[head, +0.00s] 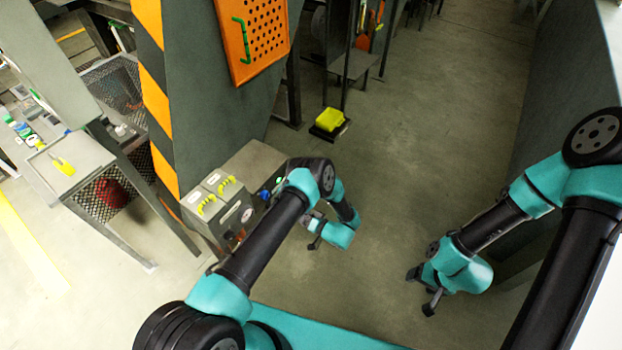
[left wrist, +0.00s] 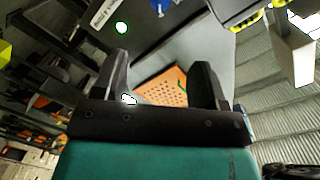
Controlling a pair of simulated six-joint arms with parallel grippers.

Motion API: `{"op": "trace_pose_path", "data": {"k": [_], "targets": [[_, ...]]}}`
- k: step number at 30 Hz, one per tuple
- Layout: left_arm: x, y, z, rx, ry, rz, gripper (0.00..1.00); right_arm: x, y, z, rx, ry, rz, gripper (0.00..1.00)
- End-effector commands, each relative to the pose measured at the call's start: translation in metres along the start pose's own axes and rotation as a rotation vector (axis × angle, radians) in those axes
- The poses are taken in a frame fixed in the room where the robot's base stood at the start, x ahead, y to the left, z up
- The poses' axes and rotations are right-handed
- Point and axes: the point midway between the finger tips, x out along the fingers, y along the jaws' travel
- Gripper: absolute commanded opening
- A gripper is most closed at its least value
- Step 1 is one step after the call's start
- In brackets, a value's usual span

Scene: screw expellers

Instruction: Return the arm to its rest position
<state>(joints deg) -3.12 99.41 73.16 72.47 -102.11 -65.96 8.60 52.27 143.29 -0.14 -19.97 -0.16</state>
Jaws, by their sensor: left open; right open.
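My left arm comes in from the lower left in the head view and bends down at its elbow. Its gripper (head: 314,230) hangs in front of the grey control box and is partly hidden by the arm. In the left wrist view the two dark fingers of the left gripper (left wrist: 160,85) stand apart with nothing between them. My right arm comes in from the right edge. Its gripper (head: 422,290) is open and empty over the bare floor, with its fingers apart.
A grey control box (head: 232,205) with yellow handles stands beside the left arm. A striped pillar (head: 152,80) and an orange perforated panel (head: 253,38) rise behind it. A yellow object (head: 330,119) sits further back. The floor between the two grippers is clear.

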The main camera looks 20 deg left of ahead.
Motion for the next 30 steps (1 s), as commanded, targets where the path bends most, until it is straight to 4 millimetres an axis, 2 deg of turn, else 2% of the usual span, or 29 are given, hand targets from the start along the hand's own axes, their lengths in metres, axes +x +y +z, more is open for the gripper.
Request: {"op": "trace_pose_path", "data": {"k": [8, 11, 15, 19, 26, 30], "targets": [[0.01, -0.001, -0.007, -0.034, 0.012, 0.064, 0.66, 0.0, 0.0, 0.0, 0.0, 0.0, 0.0, 0.67], [0.021, -0.002, -0.016, -0.082, 0.025, 0.167, 0.66, 0.0, 0.0, 0.0, 0.0, 0.0, 0.0, 0.67], [0.039, -0.005, -0.029, -0.168, 0.025, 0.389, 0.66, 0.0, 0.0, 0.0, 0.0, 0.0, 0.0, 0.67], [0.045, -0.013, -0.036, -0.233, -0.013, 0.623, 0.66, 0.0, 0.0, 0.0, 0.0, 0.0, 0.0, 0.67], [0.032, -0.049, -0.031, -0.282, -0.171, 1.01, 0.66, 0.0, 0.0, 0.0, 0.0, 0.0, 0.0, 0.67], [0.013, -0.085, -0.015, -0.26, -0.32, 1.218, 0.66, 0.0, 0.0, 0.0, 0.0, 0.0, 0.0, 0.67]]}}
